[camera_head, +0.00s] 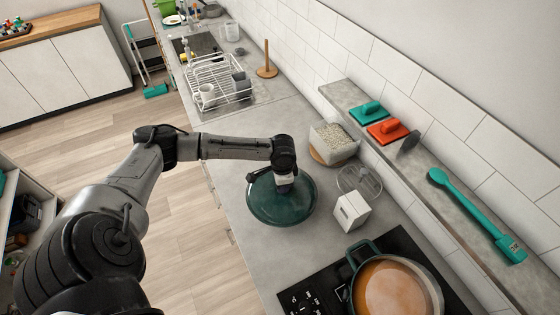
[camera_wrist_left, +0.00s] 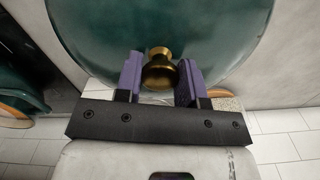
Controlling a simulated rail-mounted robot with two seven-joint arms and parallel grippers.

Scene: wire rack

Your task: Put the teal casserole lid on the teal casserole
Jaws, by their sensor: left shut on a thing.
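The teal casserole lid (camera_head: 264,211) is a dark teal disc over the counter. My left gripper (camera_head: 284,183) is above its middle and shut on its brass knob. In the left wrist view the purple fingers (camera_wrist_left: 160,80) stand on both sides of the knob (camera_wrist_left: 160,70), with the lid (camera_wrist_left: 110,30) spread behind it. I cannot tell whether the lid touches the counter. The teal casserole (camera_head: 352,262) stands on the black hob at the lower right, uncovered, with orange contents visible. A dark teal shape (camera_wrist_left: 25,75) shows at the wrist view's left edge. My right gripper is not in view.
A white box (camera_head: 350,212) and a clear glass lid (camera_head: 359,181) stand right of the teal lid, near the casserole. A container of grains (camera_head: 334,140) is behind. A wall shelf (camera_head: 413,164) holds teal and orange items. A dish rack (camera_head: 219,84) is farther back.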

